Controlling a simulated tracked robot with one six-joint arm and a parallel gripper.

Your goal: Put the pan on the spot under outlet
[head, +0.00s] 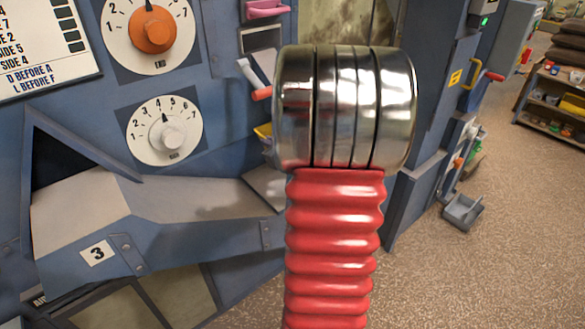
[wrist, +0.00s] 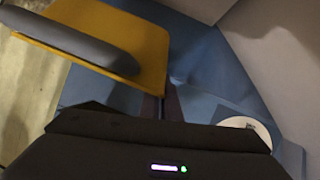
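My gripper (wrist: 160,128) shows only as a dark body across the bottom of the wrist view; I cannot make out its fingers or whether it holds anything. In the head view it is hidden behind my arm. A grey, open, shallow tray (head: 463,211), which may be the pan, is low by the machines at the right. The grey outlet chute (head: 85,212) marked 3 slopes out of the blue machine at the left. I cannot make out the spot under an outlet.
The blue machine (head: 210,120) carries an orange-knobbed dial (head: 152,32) and a white-knobbed dial (head: 164,131). A yellow plate with a grey bar (wrist: 100,45) is close ahead in the wrist view. A shelf (head: 555,100) stands far right. The speckled floor (head: 480,275) is clear at front right.

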